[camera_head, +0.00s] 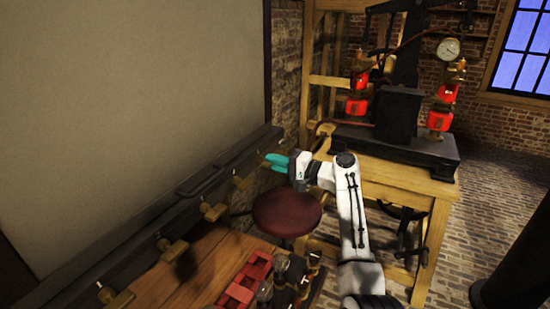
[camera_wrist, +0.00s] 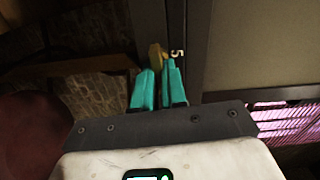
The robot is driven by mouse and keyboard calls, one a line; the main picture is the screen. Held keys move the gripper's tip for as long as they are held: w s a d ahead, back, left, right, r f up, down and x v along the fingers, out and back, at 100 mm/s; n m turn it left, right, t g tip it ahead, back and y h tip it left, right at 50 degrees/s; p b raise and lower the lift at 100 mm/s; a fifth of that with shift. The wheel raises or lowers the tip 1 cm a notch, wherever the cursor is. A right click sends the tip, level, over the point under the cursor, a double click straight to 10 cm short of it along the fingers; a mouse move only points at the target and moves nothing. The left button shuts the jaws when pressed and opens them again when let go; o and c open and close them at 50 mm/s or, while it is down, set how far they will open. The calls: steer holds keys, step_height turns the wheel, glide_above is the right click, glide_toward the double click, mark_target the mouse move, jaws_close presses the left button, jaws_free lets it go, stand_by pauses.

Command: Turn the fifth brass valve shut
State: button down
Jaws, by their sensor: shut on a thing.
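Several brass valves stick out along a dark rail (camera_head: 140,255) at the left in the head view. The fifth brass valve (camera_head: 266,164) is the farthest one visible. In the wrist view this valve (camera_wrist: 155,54) shows at the fingertips, beside a pale numeral 5 on the dark rail. My gripper (camera_head: 275,160) has teal fingers and is at the far end of the rail. In the wrist view my gripper (camera_wrist: 158,72) is shut on the fifth valve, and the fingers hide part of it.
The fourth valve (camera_head: 243,182) is nearest to my gripper along the rail. A dark red round stool (camera_head: 287,213) stands below my gripper. A wooden bench with a black machine (camera_head: 400,125) and red jars is behind my arm. Red boxes (camera_head: 245,282) sit on the near table.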

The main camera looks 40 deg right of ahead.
steer(key=shift+m, duration=0.6)
steer(key=c, duration=1.2)
jaws_free()
steer(key=shift+p, duration=0.3)
steer(key=b+v, duration=0.2)
steer(key=v, duration=0.9)
